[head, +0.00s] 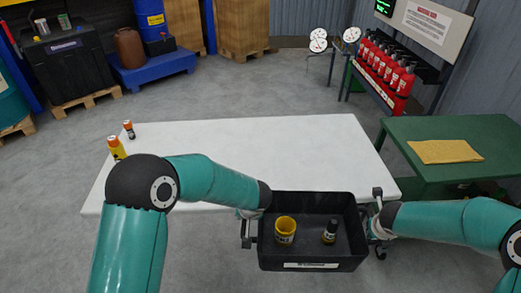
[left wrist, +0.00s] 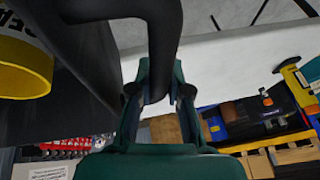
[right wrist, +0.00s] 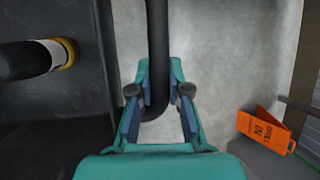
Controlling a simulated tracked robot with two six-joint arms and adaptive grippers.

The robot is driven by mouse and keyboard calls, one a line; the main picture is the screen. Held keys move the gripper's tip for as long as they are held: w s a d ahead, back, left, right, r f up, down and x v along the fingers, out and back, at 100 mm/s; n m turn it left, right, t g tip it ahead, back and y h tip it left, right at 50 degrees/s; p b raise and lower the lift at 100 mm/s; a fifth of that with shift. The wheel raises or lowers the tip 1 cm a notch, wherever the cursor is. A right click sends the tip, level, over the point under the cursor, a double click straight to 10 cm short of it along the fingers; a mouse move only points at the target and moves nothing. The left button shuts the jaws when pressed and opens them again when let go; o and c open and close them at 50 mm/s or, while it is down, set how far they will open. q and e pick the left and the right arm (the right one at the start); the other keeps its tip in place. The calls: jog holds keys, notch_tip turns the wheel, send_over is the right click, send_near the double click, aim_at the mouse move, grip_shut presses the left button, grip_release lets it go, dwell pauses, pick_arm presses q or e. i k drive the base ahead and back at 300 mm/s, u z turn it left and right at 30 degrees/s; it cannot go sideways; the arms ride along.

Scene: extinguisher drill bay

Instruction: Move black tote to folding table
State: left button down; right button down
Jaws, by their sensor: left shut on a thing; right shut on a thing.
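The black tote (head: 308,257) is held between my two arms at the near edge of the white folding table (head: 265,150). It looks level and overlaps the table's front edge in the head view. Inside it stand a yellow cup-like container (head: 285,231) and a small dark bottle with a yellow band (head: 329,232). My left gripper (left wrist: 160,100) is shut on the tote's left handle, a black bar (left wrist: 162,50). My right gripper (right wrist: 158,105) is shut on the tote's right handle, a black bar (right wrist: 157,50). The tote's underside is hidden.
Two orange-capped bottles, one yellow (head: 117,149) and one dark (head: 129,130), stand at the table's left end. The rest of the tabletop is clear. A green table (head: 450,135) with a yellow cloth (head: 445,151) stands right. An orange sign (right wrist: 264,131) shows in the right wrist view.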

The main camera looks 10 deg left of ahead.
aim_at(295, 156)
jog(key=z, duration=0.25)
jog(key=i, duration=1.55)
jog(key=u, duration=0.5)
